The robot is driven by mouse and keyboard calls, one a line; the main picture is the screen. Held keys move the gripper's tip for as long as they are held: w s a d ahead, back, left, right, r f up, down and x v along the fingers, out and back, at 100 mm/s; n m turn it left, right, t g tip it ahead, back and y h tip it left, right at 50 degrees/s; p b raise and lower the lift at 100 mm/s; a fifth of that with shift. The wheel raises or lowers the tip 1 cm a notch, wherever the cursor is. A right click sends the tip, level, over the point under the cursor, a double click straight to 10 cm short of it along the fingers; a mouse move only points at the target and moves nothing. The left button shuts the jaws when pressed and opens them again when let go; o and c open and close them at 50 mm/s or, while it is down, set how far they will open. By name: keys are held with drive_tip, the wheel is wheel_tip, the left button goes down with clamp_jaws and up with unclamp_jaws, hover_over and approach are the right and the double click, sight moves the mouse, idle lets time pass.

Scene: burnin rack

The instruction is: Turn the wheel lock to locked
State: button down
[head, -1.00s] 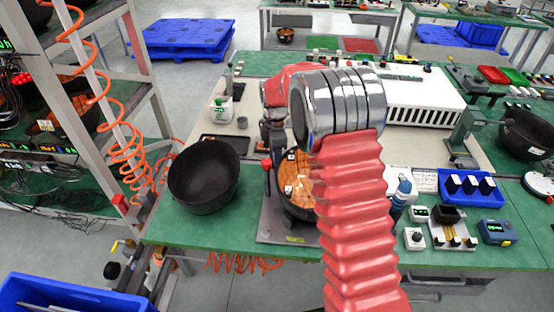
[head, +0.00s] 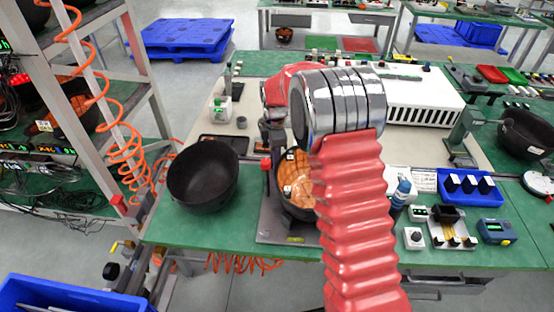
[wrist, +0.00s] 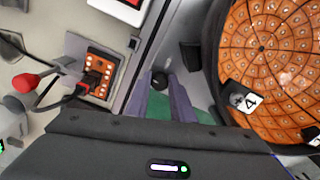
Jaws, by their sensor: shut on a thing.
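A dark round knob (wrist: 160,79), which looks like the wheel lock, sits beside the bowl fixture in the wrist view. My gripper (wrist: 166,84) has its two grey-purple fingers on either side of the knob and is shut on it. The fingers partly cover it, and I cannot read its locked or unlocked position. The black bowl with the orange gridded board (wrist: 270,48) is right of the fingers, with a "4" label on it. In the head view this bowl (head: 298,180) is partly hidden behind my red arm.
An empty black bowl (head: 203,176) stands left of the fixture on the green bench. A red knob (wrist: 27,83) and a small orange board (wrist: 100,75) with cables lie left of my fingers. A blue tray (head: 470,187) and small instruments are at right.

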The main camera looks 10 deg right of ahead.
drive_tip(key=shift+s+a+m, duration=0.1)
drive_tip(key=shift+a+m, duration=0.2)
drive_tip(key=shift+m, duration=0.9)
drive_tip(key=m, duration=0.5)
drive_tip(key=shift+a, duration=0.1)
drive_tip(key=m, duration=0.4)
drive_tip(key=shift+m, duration=2.4)
drive_tip(key=c, duration=1.5)
unclamp_jaws()
drive_tip(key=shift+c, duration=0.2)
drive_tip(key=shift+d, duration=0.2)
